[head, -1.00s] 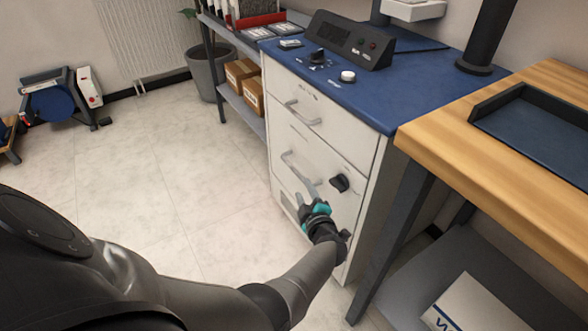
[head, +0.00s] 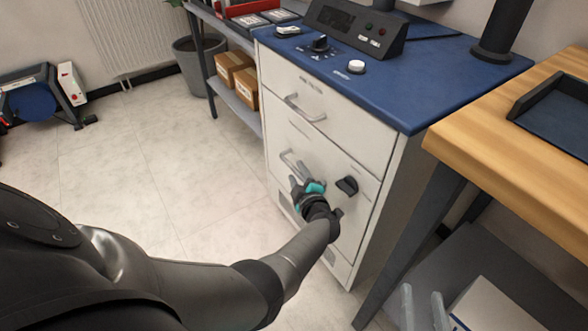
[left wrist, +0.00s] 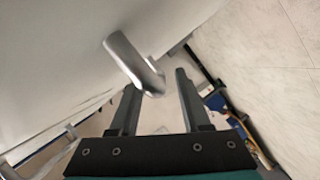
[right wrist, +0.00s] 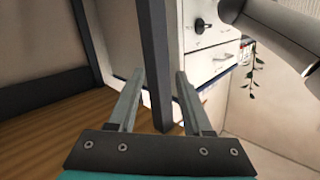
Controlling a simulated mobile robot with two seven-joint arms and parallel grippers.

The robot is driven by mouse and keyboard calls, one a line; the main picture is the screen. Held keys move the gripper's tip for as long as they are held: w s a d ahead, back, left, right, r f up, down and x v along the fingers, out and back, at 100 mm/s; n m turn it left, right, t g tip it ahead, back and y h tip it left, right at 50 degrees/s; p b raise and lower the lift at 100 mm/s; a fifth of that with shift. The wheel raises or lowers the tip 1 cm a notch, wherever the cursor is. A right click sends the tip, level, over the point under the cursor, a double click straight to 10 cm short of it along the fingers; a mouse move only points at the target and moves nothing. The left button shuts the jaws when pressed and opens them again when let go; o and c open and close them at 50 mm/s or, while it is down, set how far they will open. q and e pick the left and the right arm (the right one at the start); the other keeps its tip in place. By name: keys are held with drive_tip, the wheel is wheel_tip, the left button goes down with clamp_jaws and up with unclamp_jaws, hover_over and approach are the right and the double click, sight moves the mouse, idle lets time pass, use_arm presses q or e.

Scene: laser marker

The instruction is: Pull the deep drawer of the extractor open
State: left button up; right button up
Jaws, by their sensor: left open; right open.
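The extractor (head: 395,175) is a white cabinet with a blue top. Its deep drawer (head: 325,158) is the front panel below the shallower top drawer and looks shut. The drawer's grey bar handle (head: 287,159) is partly hidden behind my left gripper (head: 296,182). In the left wrist view the handle (left wrist: 134,62) reaches down between the tips of my open left gripper (left wrist: 156,82); I cannot tell whether they touch. My right gripper (head: 421,291) is open and empty at the lower right. In the right wrist view it (right wrist: 158,75) points towards a dark table leg.
A black knob (head: 347,186) sits right of the handle. The top drawer's handle (head: 305,108) is above. A wooden table (head: 510,165) with a dark leg (head: 410,230) stands close on the right. The tiled floor (head: 165,165) left of the cabinet is clear.

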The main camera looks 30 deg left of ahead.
use_arm(q)
drive_tip(key=shift+w+a+f, duration=0.15)
drive_tip(key=shift+w+a, duration=0.3)
clamp_jaws()
idle(0.3)
idle(1.1)
